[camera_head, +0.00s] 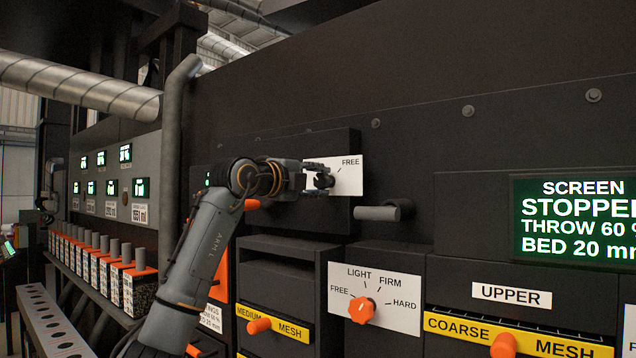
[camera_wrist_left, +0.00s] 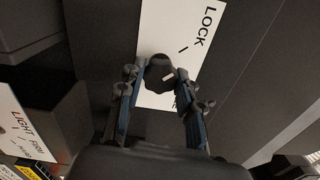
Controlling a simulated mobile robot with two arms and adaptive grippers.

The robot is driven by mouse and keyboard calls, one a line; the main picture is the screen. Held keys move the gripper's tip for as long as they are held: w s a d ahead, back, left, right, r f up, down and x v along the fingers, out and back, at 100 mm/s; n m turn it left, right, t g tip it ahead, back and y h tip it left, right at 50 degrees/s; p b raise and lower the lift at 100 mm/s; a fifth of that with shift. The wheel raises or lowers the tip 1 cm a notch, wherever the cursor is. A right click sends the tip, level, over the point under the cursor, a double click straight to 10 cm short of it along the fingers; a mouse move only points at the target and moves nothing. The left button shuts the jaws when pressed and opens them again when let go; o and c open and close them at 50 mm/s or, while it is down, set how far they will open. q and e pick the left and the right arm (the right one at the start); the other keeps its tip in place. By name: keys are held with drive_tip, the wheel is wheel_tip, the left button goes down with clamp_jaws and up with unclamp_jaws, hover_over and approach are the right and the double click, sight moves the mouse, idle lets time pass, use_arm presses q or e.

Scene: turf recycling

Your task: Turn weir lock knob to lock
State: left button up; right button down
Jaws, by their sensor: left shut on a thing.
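The knob's white mark does not clearly line up with that tick. My left gripper (camera_head: 322,179) is shut on the knob, with a finger on each side of it in the left wrist view (camera_wrist_left: 160,88). My right gripper is not in view.
A grey handle (camera_head: 378,213) sticks out to the right of the plate. Below is an orange knob (camera_head: 362,310) on a FREE, LIGHT, FIRM, HARD plate. Mesh drawers with orange handles (camera_head: 259,326) and a green-lit screen (camera_head: 575,217) are nearby.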

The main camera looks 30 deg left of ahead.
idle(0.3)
use_arm(q)
drive_tip(key=o, duration=1.2)
drive_tip(key=shift+c, duration=0.2)
drive_tip(key=s+a, duration=0.1)
drive_tip(key=s, duration=1.1)
drive_tip(key=shift+f, duration=0.1)
